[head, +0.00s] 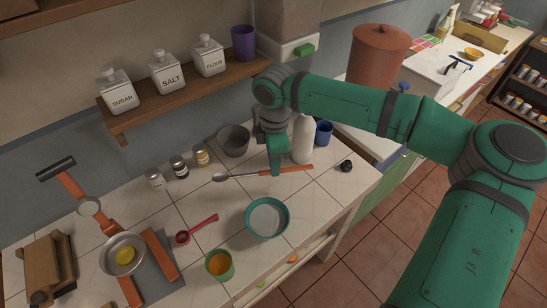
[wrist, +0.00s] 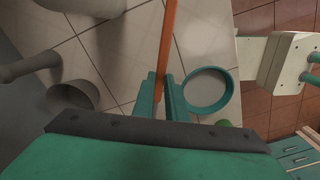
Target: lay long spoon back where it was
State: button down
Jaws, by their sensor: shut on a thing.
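The long spoon has a metal bowl and an orange handle (head: 298,168). It lies level, with its bowl towards the left, close over or on the tiled counter; I cannot tell whether it touches. My gripper (head: 276,171) points down and is shut on the handle. In the wrist view the orange handle (wrist: 167,40) runs up from between the fingertips (wrist: 160,88). The spoon's bowl is out of that view.
A teal bowl (head: 267,218) stands in front of the spoon. A grey pot (head: 234,140), white bottle (head: 302,140) and blue cup (head: 323,133) stand behind. A red measuring scoop (head: 196,230) lies front left; a small black object (head: 346,166) lies right.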

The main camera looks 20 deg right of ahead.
jog(key=shift+f, duration=3.9)
jog(key=c, duration=1.7)
grip_release()
notch_tip(320, 180, up, 11)
jog(key=shift+f, duration=0.1)
